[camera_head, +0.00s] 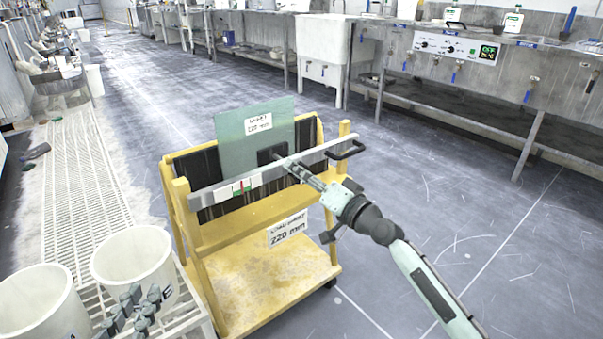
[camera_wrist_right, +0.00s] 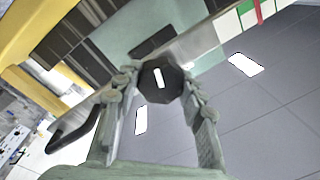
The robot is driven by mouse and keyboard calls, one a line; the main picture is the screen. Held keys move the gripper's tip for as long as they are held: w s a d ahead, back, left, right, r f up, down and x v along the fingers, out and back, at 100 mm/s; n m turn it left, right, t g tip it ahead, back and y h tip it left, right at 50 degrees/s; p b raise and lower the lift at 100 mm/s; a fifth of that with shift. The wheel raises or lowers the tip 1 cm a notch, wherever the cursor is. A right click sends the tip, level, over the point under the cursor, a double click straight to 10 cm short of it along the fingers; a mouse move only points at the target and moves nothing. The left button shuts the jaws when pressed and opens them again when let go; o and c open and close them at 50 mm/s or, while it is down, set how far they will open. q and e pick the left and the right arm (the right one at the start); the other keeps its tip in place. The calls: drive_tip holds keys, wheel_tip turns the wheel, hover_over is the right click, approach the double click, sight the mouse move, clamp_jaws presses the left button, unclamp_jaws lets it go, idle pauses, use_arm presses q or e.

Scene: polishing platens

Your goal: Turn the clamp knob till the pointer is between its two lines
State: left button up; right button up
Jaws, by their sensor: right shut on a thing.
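The clamp knob (camera_wrist_right: 160,80) is dark and many-sided with a white mark on its face. It sits on the front of the grey clamp bar (camera_head: 312,157). My right gripper (camera_wrist_right: 158,95) has its fingers on both sides of the knob and is shut on it. In the head view the right gripper (camera_head: 289,164) reaches the bar from the lower right and hides most of the knob. A scale strip (camera_head: 243,186) on the bar shows white, green and a red line. It is partly cut off in the wrist view (camera_wrist_right: 245,18). I cannot tell the pointer from its two lines.
A yellow cart (camera_head: 262,285) carries the bar and a grey-green plate (camera_head: 228,133) with a label. A black handle (camera_head: 345,151) sticks out at the bar's right end. White buckets (camera_head: 135,262) stand at lower left. The floor right of the cart is clear.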

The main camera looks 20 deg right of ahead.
drive_tip(key=o, duration=1.2)
drive_tip(key=shift+c, duration=0.2)
drive_tip(key=r+v, duration=0.1)
drive_tip(key=v, duration=1.1)
drive_tip(key=shift+f, duration=0.35)
drive_tip(key=shift+s, duration=0.1)
